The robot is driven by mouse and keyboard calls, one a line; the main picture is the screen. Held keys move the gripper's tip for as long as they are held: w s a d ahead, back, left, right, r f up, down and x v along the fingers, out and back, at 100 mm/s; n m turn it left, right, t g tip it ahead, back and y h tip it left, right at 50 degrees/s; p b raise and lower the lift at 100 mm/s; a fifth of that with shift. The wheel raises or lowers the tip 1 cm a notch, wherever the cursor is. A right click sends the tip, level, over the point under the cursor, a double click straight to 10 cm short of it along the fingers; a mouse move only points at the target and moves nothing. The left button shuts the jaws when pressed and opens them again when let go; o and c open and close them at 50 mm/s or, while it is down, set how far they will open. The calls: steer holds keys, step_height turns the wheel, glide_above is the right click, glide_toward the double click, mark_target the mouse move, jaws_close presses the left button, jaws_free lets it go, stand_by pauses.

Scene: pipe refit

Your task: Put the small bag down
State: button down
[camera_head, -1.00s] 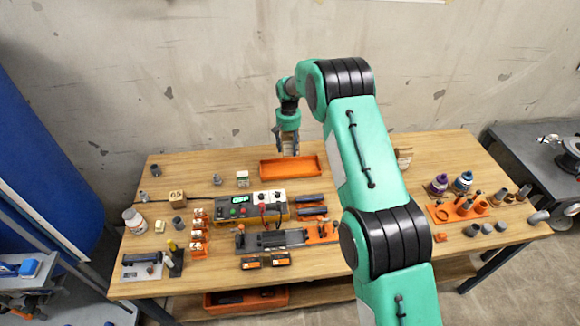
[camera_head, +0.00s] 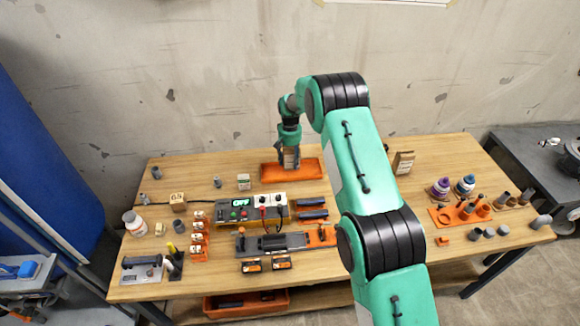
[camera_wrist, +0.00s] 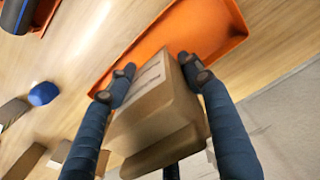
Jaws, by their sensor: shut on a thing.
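My gripper (camera_head: 289,163) is shut on a small brown paper bag (camera_wrist: 155,100), with one dark finger on each side of it. In the wrist view, the gripper (camera_wrist: 160,74) holds the bag slightly tilted, and faint printed lines show on its face. The tray also lies beyond the bag in the wrist view (camera_wrist: 215,30). I cannot tell whether the bag touches the tray.
Another brown bag (camera_head: 403,162) stands at the back of the wooden bench (camera_head: 370,262), right of my arm. A control box (camera_head: 262,210) with a green display is in front of the tray. A small white-and-green container (camera_head: 243,182) stands left of the tray.

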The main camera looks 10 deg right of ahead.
mark_target(290, 165)
steer(key=shift+w+f, duration=0.1)
steer(key=shift+f, duration=1.7)
steer(key=shift+f, duration=0.1)
steer(key=c, duration=1)
jaws_free()
steer(key=shift+f+b, duration=0.1)
steer(key=shift+b, duration=0.2)
steer(key=shift+c, duration=0.2)
step_height(290, 165, up, 12)
steer(key=shift+r+p, duration=0.15)
steer(key=shift+p, duration=0.6)
